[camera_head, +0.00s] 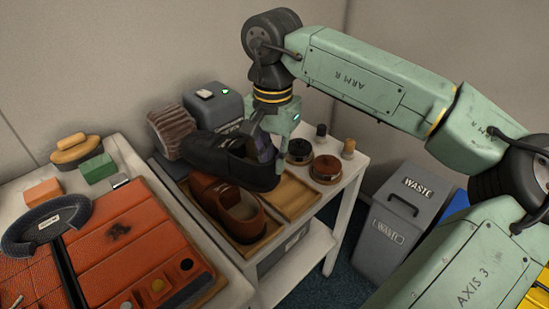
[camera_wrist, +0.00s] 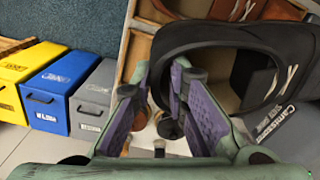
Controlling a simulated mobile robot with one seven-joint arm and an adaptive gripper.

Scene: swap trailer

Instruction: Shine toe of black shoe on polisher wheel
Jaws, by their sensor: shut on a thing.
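The black shoe (camera_head: 225,158) is held up above the bench, and its dark opening rim (camera_wrist: 225,38) shows large in the wrist view. My gripper (camera_head: 266,150) is shut on the shoe's rim at its right end in the head view; its purple-padded fingers (camera_wrist: 172,85) also show in the wrist view. The shoe's left end, which looks like the toe, is right by the brown fluffy polisher wheel (camera_head: 172,133). Whether it touches the wheel I cannot tell. The grey polisher body (camera_head: 213,103) with a white button stands behind the shoe.
Brown shoes (camera_head: 240,213) sit in a wooden tray (camera_head: 290,197) below the black shoe. Polish tins (camera_head: 326,168) and small bottles (camera_head: 348,149) stand at right. An orange work mat (camera_head: 125,240) covers the left table. A grey waste bin (camera_head: 405,222) stands on the floor.

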